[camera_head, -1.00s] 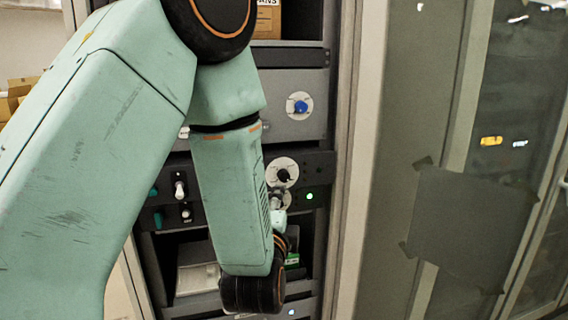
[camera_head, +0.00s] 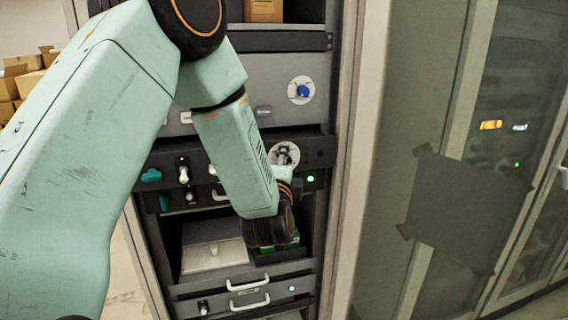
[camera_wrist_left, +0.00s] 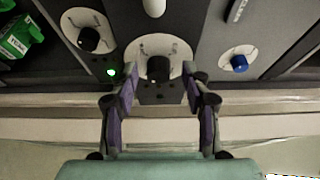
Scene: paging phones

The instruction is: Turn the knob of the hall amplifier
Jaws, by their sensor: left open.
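A black knob (camera_wrist_left: 158,69) on a round pale dial plate is in the middle of the left wrist view. In the head view the pale plate (camera_head: 284,153) shows on the dark rack panel, with the knob largely covered by my left gripper (camera_head: 284,160). My left gripper (camera_wrist_left: 160,82) is open, one finger on each side of the knob. I cannot tell whether the fingers touch it. A second black knob (camera_wrist_left: 88,39) on a pale plate sits left of it, and a blue knob (camera_wrist_left: 239,63) sits to its right. No readable label names the hall amplifier. My right gripper is out of view.
A green light (camera_head: 310,179) glows beside the plate. The blue knob (camera_head: 302,91) is on the grey panel above. Teal and white switches (camera_head: 183,174) are at the left. Drawer handles (camera_head: 249,304) stick out below. A glass-doored cabinet (camera_head: 520,100) stands at the right.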

